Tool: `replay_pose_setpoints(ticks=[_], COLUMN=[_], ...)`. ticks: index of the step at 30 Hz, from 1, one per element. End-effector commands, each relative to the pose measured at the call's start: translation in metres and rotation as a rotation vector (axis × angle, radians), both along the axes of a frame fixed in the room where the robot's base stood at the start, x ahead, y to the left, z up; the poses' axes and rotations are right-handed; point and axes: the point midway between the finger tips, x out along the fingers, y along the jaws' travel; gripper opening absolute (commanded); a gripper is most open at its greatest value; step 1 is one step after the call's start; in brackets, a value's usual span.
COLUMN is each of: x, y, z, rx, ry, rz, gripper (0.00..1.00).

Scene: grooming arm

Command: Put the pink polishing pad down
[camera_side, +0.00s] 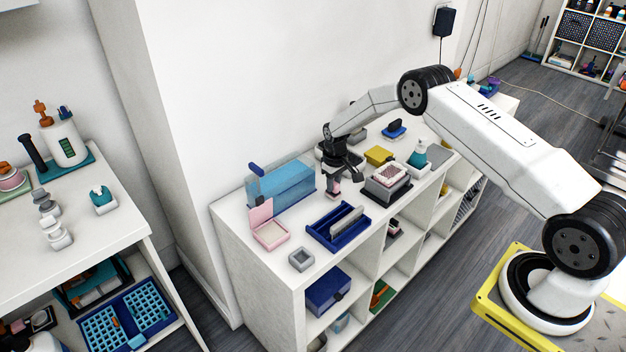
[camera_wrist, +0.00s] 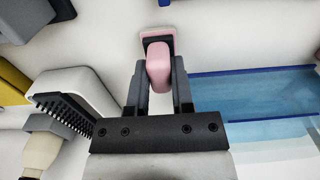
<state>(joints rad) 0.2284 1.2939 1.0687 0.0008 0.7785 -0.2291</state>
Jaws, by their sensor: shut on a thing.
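The pink polishing pad (camera_wrist: 159,68) is between the two dark fingers of my gripper (camera_wrist: 158,88) in the wrist view. Its rounded pink body sits against a dark layer with a pink edge beyond it. In the side view my gripper (camera_side: 333,177) points down over the white shelf top (camera_side: 228,214), and the pad (camera_side: 333,189) shows as a small pink piece below the fingers. The pad is at or close above the surface; I cannot tell whether it touches.
A clear blue box (camera_side: 287,186) stands left of my gripper. A dark blue divided tray (camera_side: 338,228) is in front. A pink open box (camera_side: 270,233) stands further left.

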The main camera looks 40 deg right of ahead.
Motion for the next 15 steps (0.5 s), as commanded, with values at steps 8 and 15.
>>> replay_pose_setpoints(ticks=[8,15], x=[0.0002,0.0000], y=[-0.0001,0.0000], z=[-0.0010,-0.0044], rx=[0.000,0.000], ry=[-0.001,0.000], rz=[0.000,0.000], gripper=[0.00,0.41])
